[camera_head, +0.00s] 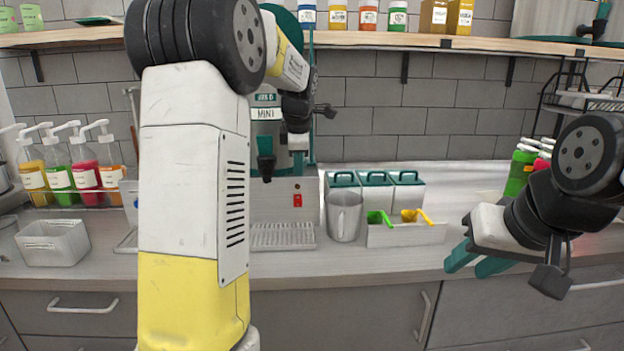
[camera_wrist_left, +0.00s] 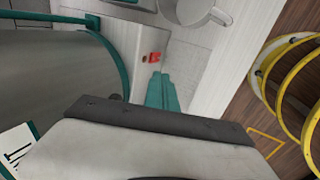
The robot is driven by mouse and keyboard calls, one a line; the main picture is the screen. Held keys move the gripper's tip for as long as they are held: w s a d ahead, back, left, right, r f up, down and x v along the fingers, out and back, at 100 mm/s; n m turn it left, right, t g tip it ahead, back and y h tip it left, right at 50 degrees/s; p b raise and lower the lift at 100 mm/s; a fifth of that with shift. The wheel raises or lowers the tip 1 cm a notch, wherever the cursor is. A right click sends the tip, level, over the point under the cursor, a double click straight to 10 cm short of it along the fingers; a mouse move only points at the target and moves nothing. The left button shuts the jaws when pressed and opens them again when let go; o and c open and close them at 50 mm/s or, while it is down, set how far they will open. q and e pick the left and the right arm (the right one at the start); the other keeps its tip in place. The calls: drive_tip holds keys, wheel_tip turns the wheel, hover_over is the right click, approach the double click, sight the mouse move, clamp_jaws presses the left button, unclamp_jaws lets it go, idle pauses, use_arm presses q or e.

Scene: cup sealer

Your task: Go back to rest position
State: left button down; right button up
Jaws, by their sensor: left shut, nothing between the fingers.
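My left arm rises in front of the counter in the head view. Its gripper (camera_head: 265,160) hangs fingers down in front of the teal and grey machine labelled MINI (camera_head: 266,115). In the left wrist view the teal fingers of that gripper (camera_wrist_left: 162,90) are together with nothing between them, close to the red switch (camera_wrist_left: 154,57) in the picture. My right gripper (camera_head: 477,262) is at the right, by the counter's front edge. Its two teal fingers are apart, pointing down and left, and it is empty.
A grey metal pitcher (camera_head: 344,217) stands right of the machine. Beside it are a tray with green and yellow scoops (camera_head: 405,236) and white canisters with teal lids (camera_head: 375,190). A shelf (camera_head: 420,42) runs above.

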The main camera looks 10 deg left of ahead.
use_arm(q)
drive_tip(key=shift+s+r, duration=0.1)
drive_tip(key=shift+r, duration=0.4)
drive_tip(key=shift+s, duration=0.1)
drive_tip(key=s+d+f+m+h, duration=0.1)
drive_tip(key=s+d+m, duration=0.1)
drive_tip(key=s+m, duration=0.5)
drive_tip(key=s+d+f+m+t+h, duration=0.1)
drive_tip(key=s+m, duration=0.6)
drive_tip(key=s, duration=0.7)
drive_tip(key=s+d+f+m+h, duration=0.1)
drive_tip(key=s+d+m, duration=0.3)
drive_tip(key=s+m, duration=0.3)
drive_tip(key=s, duration=0.4)
drive_tip(key=shift+m+h, duration=0.3)
drive_tip(key=shift+m, duration=0.1)
